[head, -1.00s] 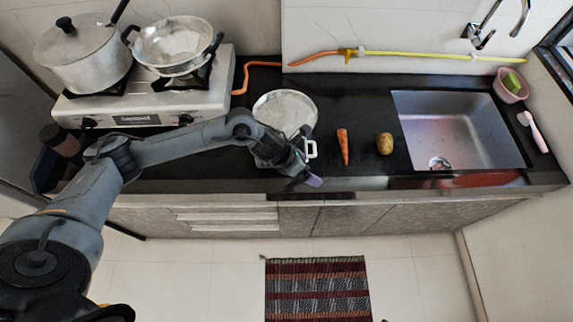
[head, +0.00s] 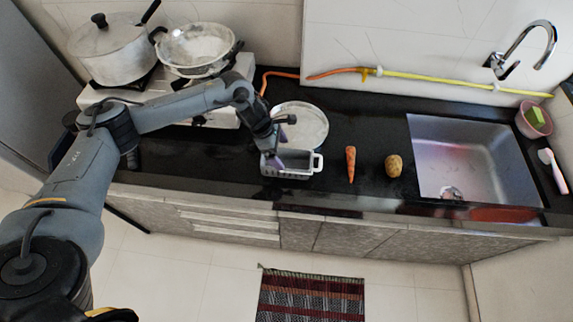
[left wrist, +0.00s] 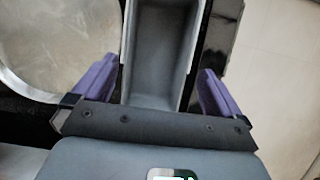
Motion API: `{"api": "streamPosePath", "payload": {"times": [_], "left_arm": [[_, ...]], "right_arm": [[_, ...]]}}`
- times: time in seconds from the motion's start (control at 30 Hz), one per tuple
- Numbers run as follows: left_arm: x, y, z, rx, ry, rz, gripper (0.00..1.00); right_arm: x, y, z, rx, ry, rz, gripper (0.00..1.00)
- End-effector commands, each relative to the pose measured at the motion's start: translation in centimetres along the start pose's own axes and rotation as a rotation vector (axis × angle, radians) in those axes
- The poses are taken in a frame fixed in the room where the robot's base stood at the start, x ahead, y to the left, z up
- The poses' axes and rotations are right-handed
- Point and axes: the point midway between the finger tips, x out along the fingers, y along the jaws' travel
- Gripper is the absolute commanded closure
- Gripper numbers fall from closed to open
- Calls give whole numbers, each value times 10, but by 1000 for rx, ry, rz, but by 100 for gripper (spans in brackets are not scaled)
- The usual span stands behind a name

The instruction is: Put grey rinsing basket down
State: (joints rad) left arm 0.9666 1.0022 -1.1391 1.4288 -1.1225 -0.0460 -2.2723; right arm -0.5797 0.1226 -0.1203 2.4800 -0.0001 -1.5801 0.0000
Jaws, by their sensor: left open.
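The grey rinsing basket (head: 303,171), a small rectangular tub with a white handle at its right end, sits upright on the dark counter near its front edge. It is just in front of a round metal plate (head: 303,117). My left gripper (head: 281,141) is open above the left part of the basket. In the left wrist view the grey basket (left wrist: 160,45) extends away between the spread purple fingers of my left gripper (left wrist: 158,84), with gaps on both sides. My right gripper is not in view.
A carrot (head: 351,163) and a potato (head: 393,165) lie right of the basket. Further right is the sink (head: 428,150). A stove with a pot (head: 110,52) and a pan (head: 195,48) stands at the left. Bare counter lies left of the basket.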

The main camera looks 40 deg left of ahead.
Motion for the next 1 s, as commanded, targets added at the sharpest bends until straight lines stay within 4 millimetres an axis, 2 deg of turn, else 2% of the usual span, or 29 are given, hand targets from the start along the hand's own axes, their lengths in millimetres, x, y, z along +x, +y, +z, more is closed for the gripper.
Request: {"api": "streamPosePath", "payload": {"times": [0.27, 0.6, 0.9, 1.0], "left_arm": [[17, 0, -1, -2, 1, 0, 0], [56, 2, -2, -2, 0, 1, 0], [60, 3, -2, -1, 0, 2, 0], [60, 3, -2, -1, 0, 2, 14]], "right_arm": [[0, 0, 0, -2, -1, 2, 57], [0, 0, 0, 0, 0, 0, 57], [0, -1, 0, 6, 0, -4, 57], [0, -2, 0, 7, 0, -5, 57]]}}
